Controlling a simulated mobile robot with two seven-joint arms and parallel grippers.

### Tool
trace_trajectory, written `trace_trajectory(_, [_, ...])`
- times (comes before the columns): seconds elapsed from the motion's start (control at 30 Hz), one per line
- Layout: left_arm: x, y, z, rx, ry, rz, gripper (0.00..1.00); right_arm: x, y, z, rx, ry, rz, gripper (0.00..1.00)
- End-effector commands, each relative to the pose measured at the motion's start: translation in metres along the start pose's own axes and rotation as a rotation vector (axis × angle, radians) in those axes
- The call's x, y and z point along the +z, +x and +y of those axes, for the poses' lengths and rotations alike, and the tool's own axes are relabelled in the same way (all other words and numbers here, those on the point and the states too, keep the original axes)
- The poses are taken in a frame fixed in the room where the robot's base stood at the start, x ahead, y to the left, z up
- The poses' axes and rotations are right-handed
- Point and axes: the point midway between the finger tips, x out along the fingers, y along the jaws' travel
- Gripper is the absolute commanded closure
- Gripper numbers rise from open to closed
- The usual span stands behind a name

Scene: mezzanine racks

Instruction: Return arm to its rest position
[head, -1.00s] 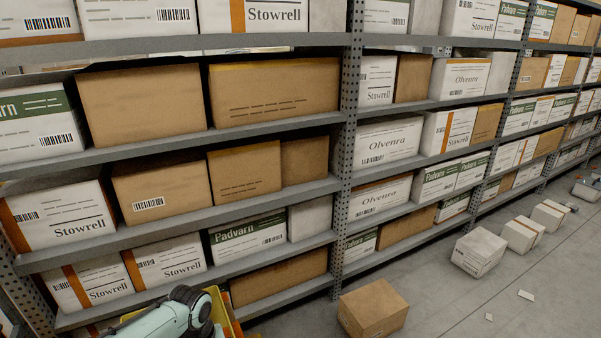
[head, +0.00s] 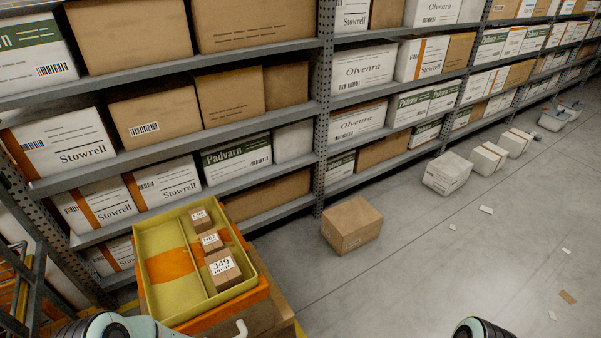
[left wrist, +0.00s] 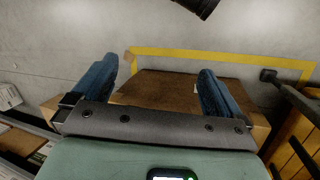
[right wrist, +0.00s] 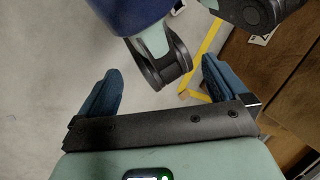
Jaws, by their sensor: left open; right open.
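My left gripper (left wrist: 158,68) shows in the left wrist view with its two blue fingers spread apart and nothing between them. Beyond its fingers are a brown surface and a yellow floor line. My right gripper (right wrist: 161,66) shows in the right wrist view, also spread and empty, with part of my own body beyond its fingertips. In the head view only the tops of my left arm (head: 110,326) and my right arm (head: 480,328) show at the bottom edge; both grippers are hidden there.
A yellow divided tray (head: 255,290) at lower left holds three small labelled boxes (head: 223,268) in its right part. Racks of cartons (head: 140,120) stand behind. A brown carton (head: 352,227) and several white ones (head: 447,174) lie on the floor. Floor at right is mostly clear.

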Motion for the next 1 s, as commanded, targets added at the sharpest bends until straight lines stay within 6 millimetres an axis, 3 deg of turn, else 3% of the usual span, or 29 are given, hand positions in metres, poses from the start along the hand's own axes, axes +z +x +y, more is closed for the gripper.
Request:
trace_trajectory(0.03, [0.026, 0.024, -0.011, 0.012, -0.007, -0.018, 0.0, 0.0, 0.0, 0.0, 0.0, 0.0, 0.0, 0.0])
trace_trajectory(0.1, [0.054, 0.045, -0.022, 0.022, -0.011, -0.015, 0.0, 0.0, 0.0, 0.0, 0.0, 0.0, 0.0, 0.0])
trace_trajectory(0.33, [0.139, 0.08, -0.06, -0.013, -0.017, -0.003, 0.0, 0.0, 0.0, 0.0, 0.0, 0.0, 0.0, 0.0])
trace_trajectory(0.8, [0.146, -0.025, -0.025, -0.019, -0.009, -0.029, 0.0, 0.012, -0.105, -0.033, 0.006, -0.002, -0.047, 0.0])
trace_trajectory(1.0, [0.145, -0.038, -0.02, -0.02, -0.008, -0.034, 0.0, 0.011, -0.118, -0.038, 0.007, -0.003, -0.052, 0.0])
